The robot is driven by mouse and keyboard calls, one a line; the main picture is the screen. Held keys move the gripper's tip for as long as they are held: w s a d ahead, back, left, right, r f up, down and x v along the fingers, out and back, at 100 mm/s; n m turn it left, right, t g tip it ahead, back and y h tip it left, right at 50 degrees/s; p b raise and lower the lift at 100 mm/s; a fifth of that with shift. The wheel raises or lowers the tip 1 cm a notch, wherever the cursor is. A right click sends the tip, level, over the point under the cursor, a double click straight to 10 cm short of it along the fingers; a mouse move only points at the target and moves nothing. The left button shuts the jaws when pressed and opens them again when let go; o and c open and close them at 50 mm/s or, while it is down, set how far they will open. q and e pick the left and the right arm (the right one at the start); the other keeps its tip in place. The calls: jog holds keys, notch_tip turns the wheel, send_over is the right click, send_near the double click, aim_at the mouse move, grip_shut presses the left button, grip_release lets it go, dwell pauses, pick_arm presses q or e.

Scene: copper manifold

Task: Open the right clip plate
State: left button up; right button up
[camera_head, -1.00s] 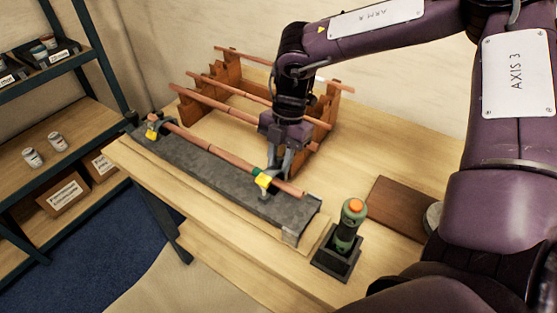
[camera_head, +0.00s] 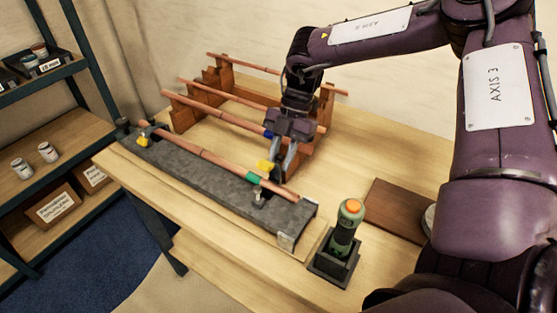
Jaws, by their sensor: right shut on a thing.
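The right clip plate (camera_head: 265,166) is a small yellow piece near the right end of the grey bench fixture (camera_head: 205,180). It stands raised at the far side of the copper pipe (camera_head: 220,160), above the small metal clip base (camera_head: 259,198). My right gripper (camera_head: 277,170) comes down from above and is shut on the plate; its fingertips partly hide the contact. The left clip (camera_head: 142,139), also yellow, sits at the fixture's left end by the pipe. A green band (camera_head: 253,176) is around the pipe next to the right clip. My left gripper is out of view.
A wooden rack (camera_head: 180,118) with several copper pipes stands behind the fixture. A green torch-like tool with an orange top (camera_head: 346,225) stands in a dark holder (camera_head: 333,262) at the front right. A brown board (camera_head: 397,208) lies right of it. Shelves stand at left.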

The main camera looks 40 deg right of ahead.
jog(key=shift+d+f, duration=0.15)
jog(key=shift+f, duration=0.1)
jog(key=shift+d+f+b, duration=0.15)
jog(key=shift+f+b, duration=0.1)
jog(key=shift+b, duration=0.2)
jog(key=shift+w+d+g+y+b, duration=0.2)
jog(key=shift+g+y+b, duration=0.15)
jog(key=shift+y, duration=0.35)
jog(key=o, duration=0.9)
jog(key=shift+d, duration=0.1)
jog(key=shift+r, duration=0.1)
